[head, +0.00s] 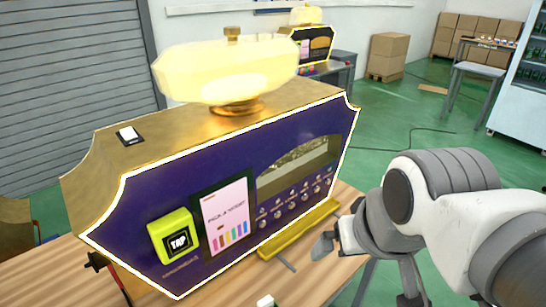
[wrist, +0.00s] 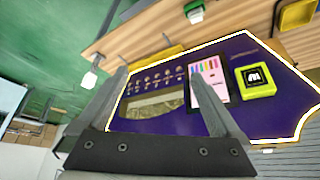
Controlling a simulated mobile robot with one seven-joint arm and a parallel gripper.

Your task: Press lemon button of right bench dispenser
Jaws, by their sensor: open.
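The dispenser (head: 150,200) is a gold box with a purple front panel and a pale yellow bottle-shaped top, standing on a wooden bench. Its panel also shows, turned over, in the wrist view (wrist: 215,120). A row of small round buttons (head: 291,208) sits below a curved window (head: 300,165); the buttons also show in the wrist view (wrist: 155,80). Their labels are too small to read, so I cannot tell which is lemon. My gripper (head: 332,243) is open and empty, in front of the panel's right part. In the wrist view its fingers (wrist: 158,74) frame the button row from nearer the camera.
A pink screen (head: 226,215) and a yellow-green TAP reader (head: 175,238) are left of the buttons. A yellow tray (head: 298,230) juts out below them. A small white-topped object (head: 265,300) is at the bench's front. Another dispenser (head: 312,42) stands behind.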

